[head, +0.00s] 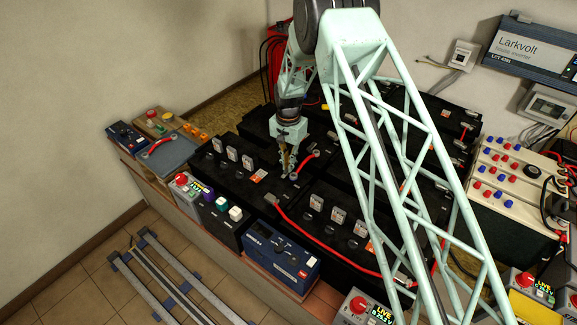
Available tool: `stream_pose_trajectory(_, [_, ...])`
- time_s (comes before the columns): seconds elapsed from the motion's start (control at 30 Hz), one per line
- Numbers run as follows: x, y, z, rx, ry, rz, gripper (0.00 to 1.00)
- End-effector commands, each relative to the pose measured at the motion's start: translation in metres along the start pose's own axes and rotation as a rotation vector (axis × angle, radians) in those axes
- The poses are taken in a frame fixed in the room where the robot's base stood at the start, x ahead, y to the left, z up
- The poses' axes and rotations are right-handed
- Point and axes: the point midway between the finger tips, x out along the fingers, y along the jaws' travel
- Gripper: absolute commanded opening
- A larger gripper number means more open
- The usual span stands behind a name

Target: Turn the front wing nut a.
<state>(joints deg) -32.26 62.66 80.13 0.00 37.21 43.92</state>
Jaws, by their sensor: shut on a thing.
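My gripper (287,166) points down at a terminal on top of the front-left black battery (240,186). Its fingers are shut at the terminal, where the front wing nut a appears to be between them. The nut itself is too small and too covered by the fingers to make out. A short red cable (304,162) runs from beside the fingertips up and right to a ring lug (316,154).
A blue meter box (281,257) stands on the front ledge. A long red cable (315,239) crosses the front-right battery. Grey vent caps (337,215) stand up there. A cream terminal panel (504,186) is at right. My lattice arm covers the middle right.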

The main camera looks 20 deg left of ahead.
Motion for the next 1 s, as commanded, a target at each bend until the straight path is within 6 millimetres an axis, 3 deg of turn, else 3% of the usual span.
stream_pose_trajectory(1.0, [0.0005,-0.0046,0.0016,-0.779,0.001,0.000,0.00])
